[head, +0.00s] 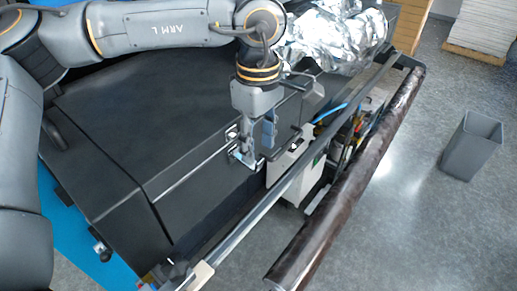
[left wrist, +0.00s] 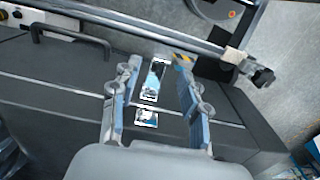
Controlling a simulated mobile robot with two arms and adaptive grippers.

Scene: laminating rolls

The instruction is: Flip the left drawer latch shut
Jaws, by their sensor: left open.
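The black drawer unit (head: 140,130) fills the middle of the head view, with a seam between its top and its front face. A small metal latch (head: 238,158) sits at that seam, partly hidden by my fingers. In the left wrist view the latch shows as two bright metal pieces, a longer upper one (left wrist: 152,82) and a shorter lower one (left wrist: 146,116). My left gripper (head: 256,152) is open, pointing down over the latch. In the left wrist view its fingers (left wrist: 157,68) stand on either side of the latch; contact cannot be told. My right gripper is not in view.
A black bar handle (left wrist: 72,36) stands beside the latch. A metal rail (head: 300,185) and a long dark roll (head: 345,190) run along the front. Crumpled foil (head: 335,40) lies at the back. A grey bin (head: 472,146) stands on open floor at right.

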